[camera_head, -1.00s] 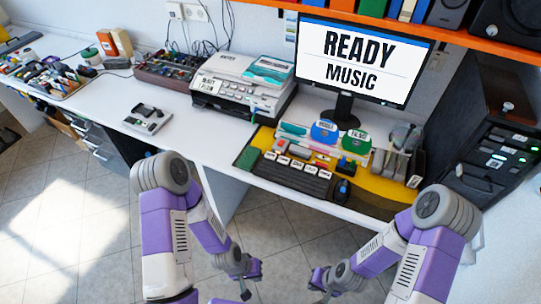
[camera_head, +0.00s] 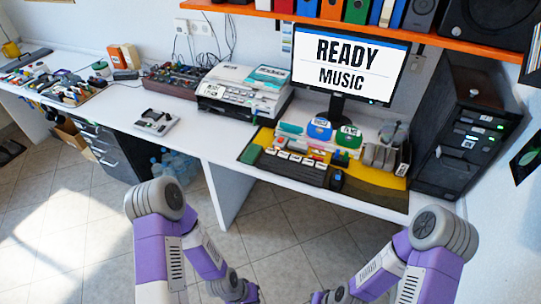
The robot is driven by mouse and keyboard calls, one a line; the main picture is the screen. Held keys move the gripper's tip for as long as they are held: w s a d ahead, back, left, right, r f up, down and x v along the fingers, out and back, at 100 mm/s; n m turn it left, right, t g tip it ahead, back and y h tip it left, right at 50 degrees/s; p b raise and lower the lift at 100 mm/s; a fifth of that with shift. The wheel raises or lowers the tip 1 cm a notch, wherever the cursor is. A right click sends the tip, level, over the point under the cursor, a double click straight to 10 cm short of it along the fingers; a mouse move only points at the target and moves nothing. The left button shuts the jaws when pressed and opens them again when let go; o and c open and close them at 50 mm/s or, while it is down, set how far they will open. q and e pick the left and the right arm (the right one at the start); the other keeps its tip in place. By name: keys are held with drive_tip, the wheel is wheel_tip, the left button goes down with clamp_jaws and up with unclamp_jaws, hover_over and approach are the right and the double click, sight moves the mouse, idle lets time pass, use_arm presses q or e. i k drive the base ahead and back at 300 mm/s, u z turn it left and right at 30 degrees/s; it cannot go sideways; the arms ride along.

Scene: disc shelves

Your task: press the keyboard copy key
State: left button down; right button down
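The dark keyboard (camera_head: 291,169) lies on the yellow and dark mat at the desk's front edge, with a row of white-labelled keys along its far side. The labels are too small to read, so I cannot tell which is the copy key. The monitor (camera_head: 348,64) behind shows "READY MUSIC". My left gripper (camera_head: 246,292) and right gripper (camera_head: 325,297) are low at the bottom edge, partly cut off, in front of and apart from the desk. Their finger openings cannot be made out.
A printer (camera_head: 243,92) stands left of the monitor, a small grey device (camera_head: 156,122) farther left. Labelled discs and holders crowd the mat behind the keyboard. A black computer tower (camera_head: 461,150) is at right, an orange shelf (camera_head: 270,14) above. Floor before the desk is clear.

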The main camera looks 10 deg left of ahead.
sight(272, 151)
drive_tip(key=z, duration=0.7)
drive_tip(key=i, duration=0.6)
drive_tip(key=u, duration=0.35)
